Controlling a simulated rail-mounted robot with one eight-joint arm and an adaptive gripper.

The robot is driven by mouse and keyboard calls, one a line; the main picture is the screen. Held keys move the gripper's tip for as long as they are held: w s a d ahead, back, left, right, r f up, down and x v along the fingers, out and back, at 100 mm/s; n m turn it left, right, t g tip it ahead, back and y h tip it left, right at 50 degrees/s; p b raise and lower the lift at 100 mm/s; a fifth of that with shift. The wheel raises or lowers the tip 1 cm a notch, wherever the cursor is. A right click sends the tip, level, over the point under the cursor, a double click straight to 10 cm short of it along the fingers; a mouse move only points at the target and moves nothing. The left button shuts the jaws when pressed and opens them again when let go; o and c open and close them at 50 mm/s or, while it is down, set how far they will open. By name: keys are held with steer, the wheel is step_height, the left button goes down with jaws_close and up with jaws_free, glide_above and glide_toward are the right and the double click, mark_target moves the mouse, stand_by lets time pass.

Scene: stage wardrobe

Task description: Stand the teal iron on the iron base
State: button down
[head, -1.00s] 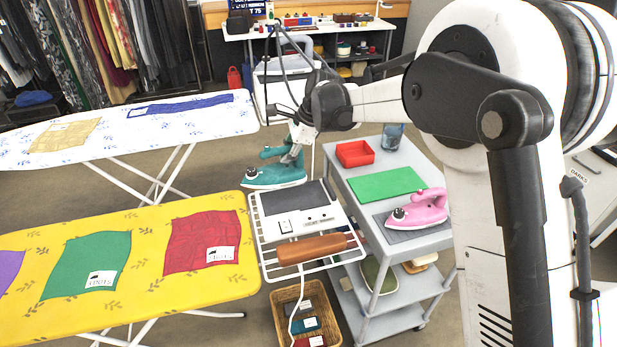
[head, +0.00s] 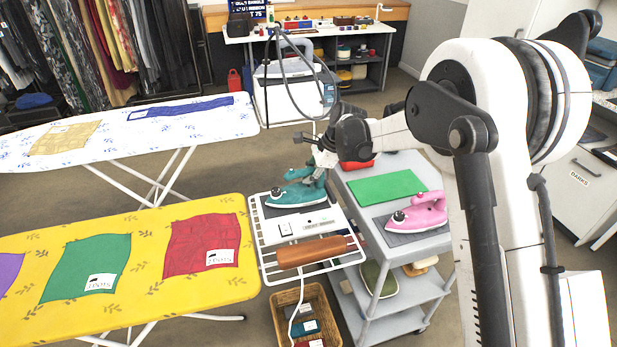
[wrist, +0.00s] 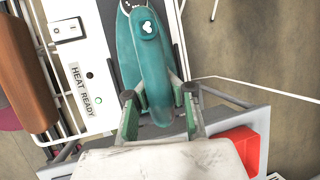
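The teal iron (head: 294,196) is level over the dark pad of the iron base (head: 314,222) at the end of the yellow board. I cannot tell whether its sole touches the pad or hovers just above it. My gripper (head: 318,176) is shut on the iron's handle from above. In the wrist view, the two fingers (wrist: 160,112) sit on either side of the teal iron's handle (wrist: 150,60). The iron base (wrist: 84,98) there shows its white panel with a switch, a green light and "HEAT READY". The iron covers most of the pad.
A brown roll (head: 312,252) lies on the front of the base's wire rack. A grey cart (head: 400,250) on the right holds a pink iron (head: 424,214), a green mat (head: 386,187) and a red tray (head: 357,163). A wicker basket (head: 283,322) stands below.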

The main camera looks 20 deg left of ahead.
steer(key=shift+f, duration=0.15)
steer(key=c, duration=1.9)
jaws_free()
steer(key=v, duration=1.2)
steer(key=shift+r, duration=0.2)
